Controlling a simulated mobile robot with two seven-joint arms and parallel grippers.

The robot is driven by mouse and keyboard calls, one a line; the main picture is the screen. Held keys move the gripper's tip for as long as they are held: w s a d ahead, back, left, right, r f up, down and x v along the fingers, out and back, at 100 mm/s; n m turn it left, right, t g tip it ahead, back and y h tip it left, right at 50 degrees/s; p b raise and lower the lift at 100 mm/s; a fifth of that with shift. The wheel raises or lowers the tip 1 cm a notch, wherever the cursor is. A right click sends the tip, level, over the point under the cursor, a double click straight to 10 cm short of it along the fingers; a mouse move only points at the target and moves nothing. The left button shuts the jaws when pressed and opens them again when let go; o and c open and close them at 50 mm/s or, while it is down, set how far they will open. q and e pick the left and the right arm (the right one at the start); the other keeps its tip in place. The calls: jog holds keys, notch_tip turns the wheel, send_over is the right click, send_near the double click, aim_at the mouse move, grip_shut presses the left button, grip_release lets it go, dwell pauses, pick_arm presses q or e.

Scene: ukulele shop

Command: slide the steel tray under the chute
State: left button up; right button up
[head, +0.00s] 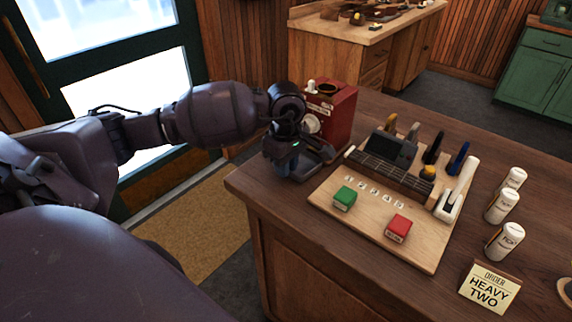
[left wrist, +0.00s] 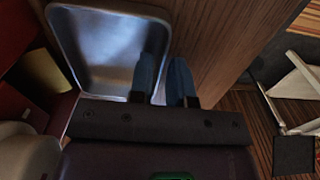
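The steel tray (left wrist: 105,45) is a shallow, bright metal pan with a raised rim, at the upper left of the left wrist view. My left gripper (left wrist: 165,68) has its blue fingers on either side of the tray's right wall, one inside and one outside, with only a narrow gap between them. In the head view the left gripper (head: 285,165) points down at the desk's left corner, beside a red machine (head: 336,112). The arm hides part of the machine's front. I cannot make out the chute clearly. My right gripper is out of view.
A wooden board (head: 375,222) with a green block (head: 344,198), a red block (head: 398,228) and tools lies right of the machine. Several white bottles (head: 502,206) and an order card (head: 489,289) stand further right. The desk edge drops off close to the gripper.

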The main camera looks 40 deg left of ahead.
pick_arm(q)
jog(key=shift+o, duration=1)
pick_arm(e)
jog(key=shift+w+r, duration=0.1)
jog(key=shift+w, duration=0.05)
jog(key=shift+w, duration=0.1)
pick_arm(q)
jog(key=shift+r, duration=0.55)
notch_tip(320, 180, up, 10)
jog(key=shift+f, duration=0.15)
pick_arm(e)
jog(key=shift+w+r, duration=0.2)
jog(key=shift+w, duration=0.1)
